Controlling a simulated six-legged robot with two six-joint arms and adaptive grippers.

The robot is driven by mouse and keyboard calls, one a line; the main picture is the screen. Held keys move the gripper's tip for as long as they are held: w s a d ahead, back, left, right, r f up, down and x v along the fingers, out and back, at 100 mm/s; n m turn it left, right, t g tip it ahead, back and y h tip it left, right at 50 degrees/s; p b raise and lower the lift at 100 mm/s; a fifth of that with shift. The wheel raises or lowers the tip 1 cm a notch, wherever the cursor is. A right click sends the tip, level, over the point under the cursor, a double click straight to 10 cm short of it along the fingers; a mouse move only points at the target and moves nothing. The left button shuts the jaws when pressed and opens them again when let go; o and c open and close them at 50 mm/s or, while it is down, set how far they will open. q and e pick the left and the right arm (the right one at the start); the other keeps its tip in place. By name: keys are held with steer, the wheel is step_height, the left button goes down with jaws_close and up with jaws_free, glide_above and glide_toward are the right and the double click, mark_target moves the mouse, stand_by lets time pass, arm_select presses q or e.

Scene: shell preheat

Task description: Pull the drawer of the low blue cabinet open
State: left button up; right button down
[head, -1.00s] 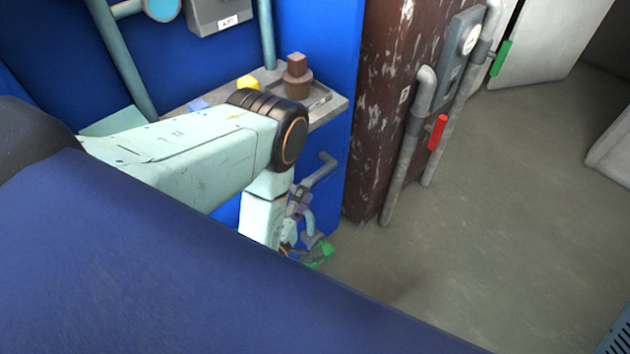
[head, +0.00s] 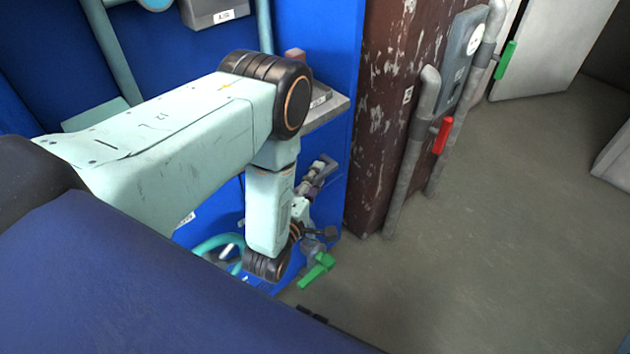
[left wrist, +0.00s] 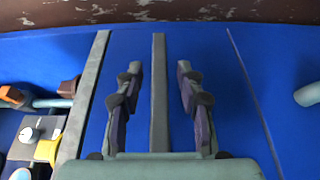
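The low blue cabinet (head: 338,135) stands beside the brown pillar, with a grey top. My left gripper (head: 323,168) is at its front, beneath the edge of the top, and hides most of the handle in the head view. In the left wrist view the grey bar handle (left wrist: 159,120) runs lengthwise between my two gripper fingers (left wrist: 160,78). The fingers are apart, with a blue gap on each side of the bar. The blue front (left wrist: 230,70) looks flat, with a thin seam to the right of the handle. My right gripper is out of view.
The cabinet's grey top (head: 325,112) carries small items, including a yellow piece (left wrist: 47,150). The rusty brown pillar (head: 380,110) stands close on the right, with pipes and a red handle (head: 440,136). A green handle (head: 317,270) is low near my wrist.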

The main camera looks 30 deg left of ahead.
arm_select(q)
jaws_close()
stand_by(0.3)
stand_by(0.5)
